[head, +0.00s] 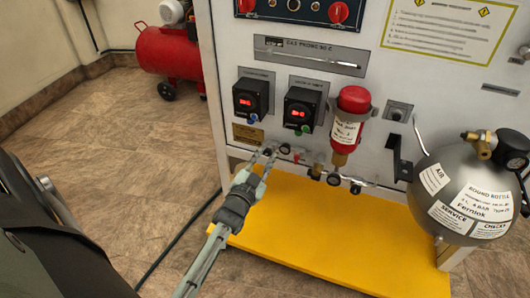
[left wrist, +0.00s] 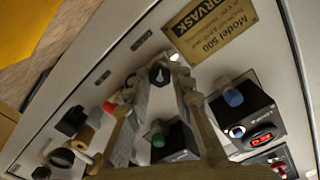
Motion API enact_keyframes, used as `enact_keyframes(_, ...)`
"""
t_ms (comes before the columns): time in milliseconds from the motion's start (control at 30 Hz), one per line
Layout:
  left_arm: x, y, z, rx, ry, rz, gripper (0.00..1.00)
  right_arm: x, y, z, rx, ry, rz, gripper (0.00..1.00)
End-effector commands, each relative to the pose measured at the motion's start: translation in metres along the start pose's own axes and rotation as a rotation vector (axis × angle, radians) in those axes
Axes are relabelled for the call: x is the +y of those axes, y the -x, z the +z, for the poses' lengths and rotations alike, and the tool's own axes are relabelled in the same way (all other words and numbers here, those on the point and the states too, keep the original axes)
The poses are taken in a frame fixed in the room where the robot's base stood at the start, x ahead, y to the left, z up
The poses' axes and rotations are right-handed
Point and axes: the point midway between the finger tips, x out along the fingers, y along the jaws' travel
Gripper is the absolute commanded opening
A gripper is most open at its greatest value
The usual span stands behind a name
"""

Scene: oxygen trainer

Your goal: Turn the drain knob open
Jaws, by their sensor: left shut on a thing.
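My left gripper (head: 268,157) reaches this low row of fittings from the front left. The fingers hide parts of the knob's sides. My right gripper is not in view.
Two black gauges with red digits (head: 251,97) (head: 300,110) sit above the gripper. A red cylinder (head: 346,122) hangs to their right. A round grey bottle (head: 462,185) stands further right. A yellow base plate (head: 330,240) lies below.

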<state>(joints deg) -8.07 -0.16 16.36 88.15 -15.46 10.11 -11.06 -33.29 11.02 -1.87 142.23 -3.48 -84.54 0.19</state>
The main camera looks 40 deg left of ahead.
Motion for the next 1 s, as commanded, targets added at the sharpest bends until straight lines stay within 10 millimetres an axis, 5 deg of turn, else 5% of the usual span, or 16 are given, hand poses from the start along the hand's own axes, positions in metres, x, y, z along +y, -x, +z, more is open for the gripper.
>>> enact_keyframes(100, -0.001, 0.001, -0.001, -0.003, 0.095, 0.001, 0.00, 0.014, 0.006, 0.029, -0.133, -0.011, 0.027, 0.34)
enact_keyframes(600, -0.001, 0.000, 0.000, -0.002, 0.519, 0.001, 0.00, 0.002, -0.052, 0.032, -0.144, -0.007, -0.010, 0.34)
enact_keyframes(1000, 0.000, 0.000, 0.001, -0.002, 0.730, 0.000, 0.00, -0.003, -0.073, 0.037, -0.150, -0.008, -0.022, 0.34)
